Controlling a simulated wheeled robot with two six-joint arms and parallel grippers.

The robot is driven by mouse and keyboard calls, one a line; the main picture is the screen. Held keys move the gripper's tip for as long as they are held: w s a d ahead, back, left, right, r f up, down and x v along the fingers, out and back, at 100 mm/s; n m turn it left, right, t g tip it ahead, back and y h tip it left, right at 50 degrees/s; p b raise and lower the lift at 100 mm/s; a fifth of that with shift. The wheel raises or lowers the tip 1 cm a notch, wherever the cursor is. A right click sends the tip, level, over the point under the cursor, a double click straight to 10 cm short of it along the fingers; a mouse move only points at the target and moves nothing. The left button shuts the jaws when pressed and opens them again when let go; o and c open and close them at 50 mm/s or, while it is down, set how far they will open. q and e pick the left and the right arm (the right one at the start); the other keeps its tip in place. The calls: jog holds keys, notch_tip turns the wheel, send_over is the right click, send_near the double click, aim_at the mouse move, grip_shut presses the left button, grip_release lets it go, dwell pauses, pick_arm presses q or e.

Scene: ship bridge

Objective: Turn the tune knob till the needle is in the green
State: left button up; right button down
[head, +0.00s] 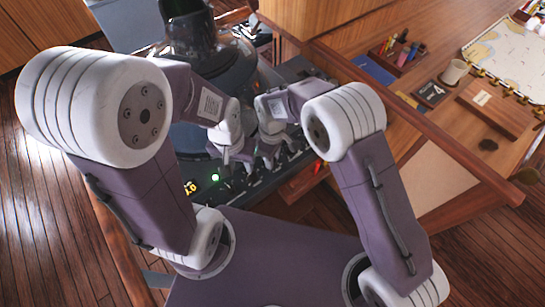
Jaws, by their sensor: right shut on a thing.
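A dark console panel (262,190) with several small knobs lies in front of me, below both arms. My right gripper (269,160) points down at the panel and is shut on a small knob there, which looks to be the tune knob; the jaws mostly hide it. My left gripper (238,160) is close beside it on the left, just over the panel; its jaws are too small to read. I cannot make out the needle or its green band.
A green lamp (215,177) and a yellow readout (190,187) glow on the panel's left part. A dark rounded housing (205,60) rises behind. On the right, a wooden chart table holds a mug (455,72), a pen holder (400,52), a wooden box (496,108) and a chart (505,55).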

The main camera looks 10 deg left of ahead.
jog(key=n, duration=0.5)
jog(key=shift+w+a+r+n, duration=0.1)
jog(key=shift+n, duration=2.3)
jog(key=c, duration=1.4)
grip_release()
jog(key=shift+c, duration=0.2)
jog(key=o, duration=0.3)
